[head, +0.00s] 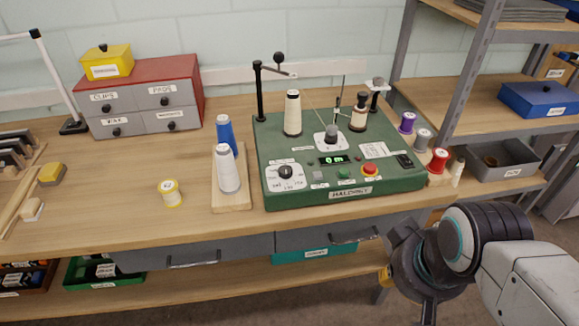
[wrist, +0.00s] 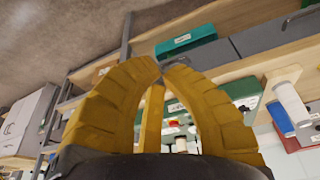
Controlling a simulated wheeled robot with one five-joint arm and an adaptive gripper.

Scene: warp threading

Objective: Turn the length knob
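The green threading machine (head: 400,183) stands on the bench. At its front left, a black knob (head: 285,171) sits on a white dial plate with printed figures too small to read surely; it looks like the length knob. Beside it a small display (head: 333,160) seems to read "0 m". My gripper (head: 386,277) hangs in front of the bench at lower right, well away from the knob. In the wrist view, its yellow fingers (wrist: 162,68) bow outward and their tips come together, with nothing held between them. The knob cannot be made out in the wrist view.
Blue and white cones (head: 228,170) stand on a wooden board left of the machine. A yellow spool (head: 171,193) stands further left. Several spools (head: 438,161) line the machine's right side. A metal shelf post (head: 470,70) rises at right. Bare bench lies before the machine.

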